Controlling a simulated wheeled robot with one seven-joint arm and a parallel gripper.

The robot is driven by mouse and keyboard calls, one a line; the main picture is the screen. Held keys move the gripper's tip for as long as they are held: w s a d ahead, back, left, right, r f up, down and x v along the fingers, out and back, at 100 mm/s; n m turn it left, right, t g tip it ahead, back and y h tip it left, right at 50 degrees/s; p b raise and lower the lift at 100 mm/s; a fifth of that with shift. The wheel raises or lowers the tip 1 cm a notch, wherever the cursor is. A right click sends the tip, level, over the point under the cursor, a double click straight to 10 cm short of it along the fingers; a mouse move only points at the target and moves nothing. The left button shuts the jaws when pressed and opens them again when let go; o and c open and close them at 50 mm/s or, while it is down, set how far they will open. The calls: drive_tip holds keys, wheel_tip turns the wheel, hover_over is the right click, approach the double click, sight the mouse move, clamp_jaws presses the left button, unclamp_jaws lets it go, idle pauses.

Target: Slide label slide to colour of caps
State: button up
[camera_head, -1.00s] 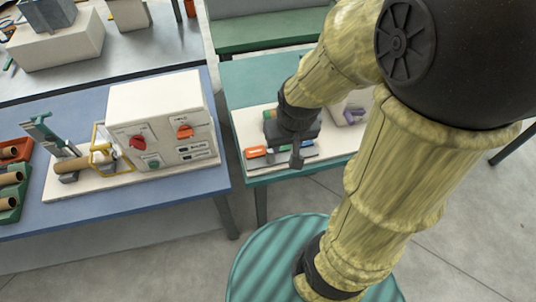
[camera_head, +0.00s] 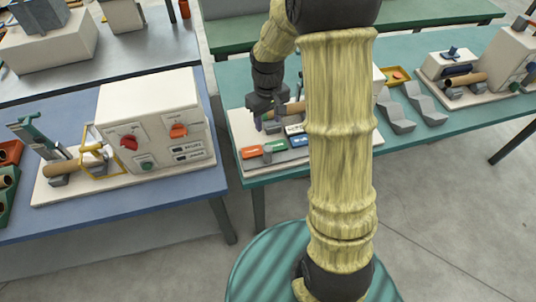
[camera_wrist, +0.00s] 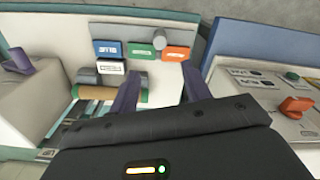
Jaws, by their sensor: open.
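The label station (camera_head: 245,127) is a cream base on the teal table. Along its front edge lie an orange label plate (camera_head: 250,152), a green one (camera_head: 274,147) and a blue one (camera_head: 299,141). They also show in the wrist view, as orange (camera_wrist: 175,54), green (camera_wrist: 139,50) and blue (camera_wrist: 108,49). The white label slide (camera_wrist: 111,68) sits beside the blue plate. A brown tube (camera_head: 296,108) lies behind; a green part next to it in the wrist view is partly covered by a finger. My gripper (camera_wrist: 160,72) is open and empty, above the base.
A grey round peg (camera_wrist: 160,40) stands by the green and orange plates. A purple knob (camera_wrist: 20,59) is on a cream box. The blue table at left holds a control box (camera_head: 150,115). Grey angled blocks (camera_head: 394,110) stand to the right on the teal table.

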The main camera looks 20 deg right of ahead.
sight(268, 154)
wheel_tip(268, 154, down, 17)
drive_tip(key=shift+f+p, duration=0.2)
drive_tip(key=shift+p, duration=0.8)
clamp_jaws()
